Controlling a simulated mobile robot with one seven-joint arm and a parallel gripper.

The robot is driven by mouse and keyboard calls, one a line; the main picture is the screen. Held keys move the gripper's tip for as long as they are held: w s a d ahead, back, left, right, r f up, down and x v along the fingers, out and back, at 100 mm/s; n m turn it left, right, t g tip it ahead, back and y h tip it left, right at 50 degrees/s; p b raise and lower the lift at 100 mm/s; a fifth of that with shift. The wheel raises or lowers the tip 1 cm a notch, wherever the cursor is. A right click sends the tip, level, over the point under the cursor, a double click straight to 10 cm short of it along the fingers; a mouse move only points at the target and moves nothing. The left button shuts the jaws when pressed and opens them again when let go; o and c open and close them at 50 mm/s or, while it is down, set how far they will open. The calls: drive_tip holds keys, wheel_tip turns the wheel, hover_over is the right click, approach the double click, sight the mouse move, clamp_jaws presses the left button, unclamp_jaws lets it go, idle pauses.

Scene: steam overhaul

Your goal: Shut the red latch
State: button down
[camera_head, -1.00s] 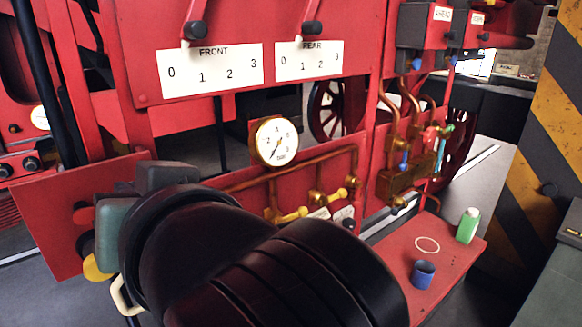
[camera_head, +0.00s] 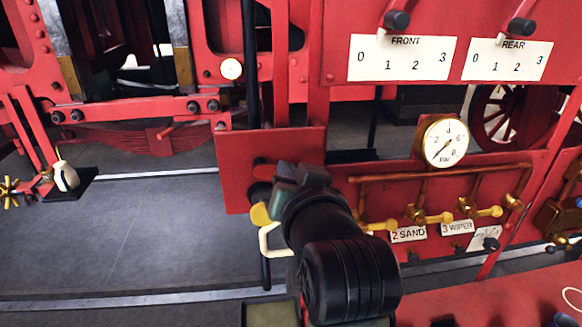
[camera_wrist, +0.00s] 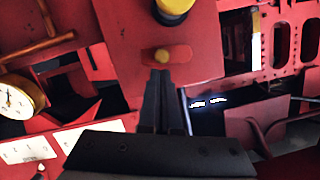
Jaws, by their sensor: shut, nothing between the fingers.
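The red latch (camera_wrist: 180,54) is a short bar with a yellow spot, lying level across a red panel (camera_wrist: 120,30) in the wrist view. In the head view, the latch (camera_head: 262,169) is a small red piece on the panel (camera_head: 236,155), partly hidden by my gripper (camera_head: 282,172). In the wrist view, my gripper (camera_wrist: 160,74) is shut and empty, its fingertips at the latch's edge near the yellow spot. I cannot tell whether they touch it.
A yellow knob (camera_head: 260,215) on a black base sits close to the latch, above a cream loop handle (camera_head: 267,240). A pressure gauge (camera_head: 445,142), copper pipes and yellow valve handles (camera_head: 432,217) are at right. Open grey floor (camera_head: 130,235) lies at left.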

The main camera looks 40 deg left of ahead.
drive_tip(key=shift+w+d+f+m+g+y+p, duration=0.15)
drive_tip(key=shift+f+m+p, duration=0.1)
drive_tip(key=shift+m, duration=0.35)
drive_tip(key=shift+f+m+g+y+p, duration=0.15)
drive_tip(key=shift+f+m, duration=0.1)
drive_tip(key=shift+m, duration=0.35)
idle(0.4)
drive_tip(key=shift+f+m+g+y+p, duration=0.15)
drive_tip(key=shift+f+m+y, duration=0.3)
drive_tip(key=shift+m, duration=0.55)
drive_tip(key=shift+f+m+g+y+p, duration=0.1)
drive_tip(key=shift+f+m+y+p, duration=0.3)
drive_tip(key=shift+m, duration=0.6)
drive_tip(key=shift+f+m+g+y+b, duration=0.1)
drive_tip(key=shift+f+m+y, duration=0.15)
drive_tip(key=shift+f+m, duration=0.55)
drive_tip(key=shift+s+a+f+m+y, duration=0.15)
drive_tip(key=shift+f+m, duration=0.05)
drive_tip(key=shift+m, duration=0.65)
drive_tip(key=shift+s+a+f+m+y, duration=0.1)
drive_tip(key=shift+f+m+y, duration=0.05)
drive_tip(key=shift+m, duration=0.7)
drive_tip(key=shift+s+a+f+m+y+p, duration=0.15)
drive_tip(key=shift+s+f+m+y+p, duration=0.1)
drive_tip(key=shift+m, duration=0.55)
drive_tip(key=shift+s+a+f+m+y+p, duration=0.1)
drive_tip(key=shift+a+f+m+y+p, duration=0.1)
drive_tip(key=shift+m, duration=0.6)
drive_tip(key=shift+w+d, duration=0.1)
